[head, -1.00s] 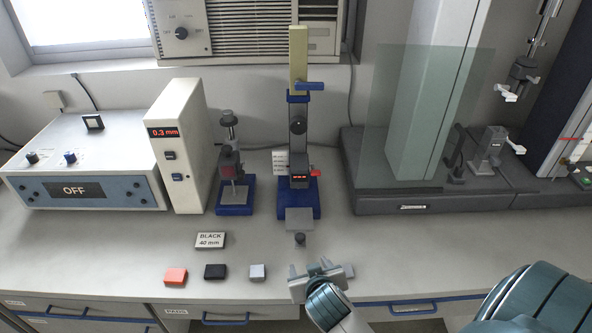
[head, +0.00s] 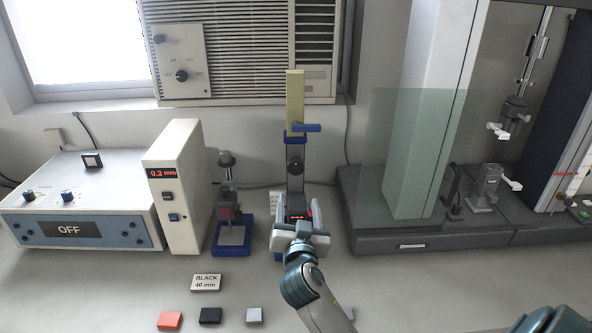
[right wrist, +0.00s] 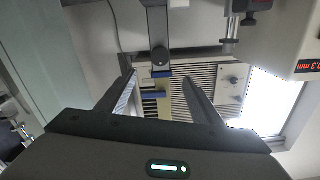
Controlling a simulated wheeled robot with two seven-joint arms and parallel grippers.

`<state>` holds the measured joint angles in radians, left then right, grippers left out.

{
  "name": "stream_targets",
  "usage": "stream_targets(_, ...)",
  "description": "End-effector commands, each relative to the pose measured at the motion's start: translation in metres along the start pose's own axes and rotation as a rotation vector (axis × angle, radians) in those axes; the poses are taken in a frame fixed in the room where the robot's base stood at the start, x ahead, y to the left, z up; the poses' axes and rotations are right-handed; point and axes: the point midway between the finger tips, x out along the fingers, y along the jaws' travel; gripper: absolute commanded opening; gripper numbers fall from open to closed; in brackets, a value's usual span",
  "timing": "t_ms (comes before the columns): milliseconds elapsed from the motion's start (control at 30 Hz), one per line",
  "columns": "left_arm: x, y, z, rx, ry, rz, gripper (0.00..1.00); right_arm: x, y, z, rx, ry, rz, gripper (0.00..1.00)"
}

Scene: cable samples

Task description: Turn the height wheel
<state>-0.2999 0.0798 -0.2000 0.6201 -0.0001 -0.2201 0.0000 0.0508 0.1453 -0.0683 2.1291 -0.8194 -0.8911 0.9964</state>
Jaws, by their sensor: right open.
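A measuring stand with a blue base and grey column (head: 295,185) stands at the table's middle. A dark round knob (head: 296,167) sits on the front of its column; I take it for the height wheel, but cannot be sure. A blue lever (head: 306,127) and a yellow bar (head: 295,100) are above. My right gripper (head: 301,229) is open, below the knob and in front of the base, hiding much of it. In the right wrist view, its open fingers (right wrist: 160,80) frame the stand's blue clamp (right wrist: 160,55), with nothing held. My left gripper is not in view.
A second small stand (head: 231,215) and a white box reading 0.3 mm (head: 175,200) are left. A glass panel (head: 410,150) on a dark base is right. Red, black and grey blocks (head: 210,316) and a BLACK 40 mm card (head: 206,282) lie in front.

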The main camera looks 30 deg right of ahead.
Motion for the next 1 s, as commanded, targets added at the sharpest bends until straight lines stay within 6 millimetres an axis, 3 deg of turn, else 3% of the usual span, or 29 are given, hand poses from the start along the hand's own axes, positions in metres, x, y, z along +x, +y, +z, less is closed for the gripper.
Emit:
stream_targets(267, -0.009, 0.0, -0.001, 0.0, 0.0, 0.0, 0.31, 0.019, -0.001, -0.002, -0.003, 0.0, 0.0, 0.6)
stream_targets(1000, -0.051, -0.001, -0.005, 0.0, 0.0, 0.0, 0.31, 0.137, -0.001, -0.003, -0.003, -0.001, 0.0, 0.6)
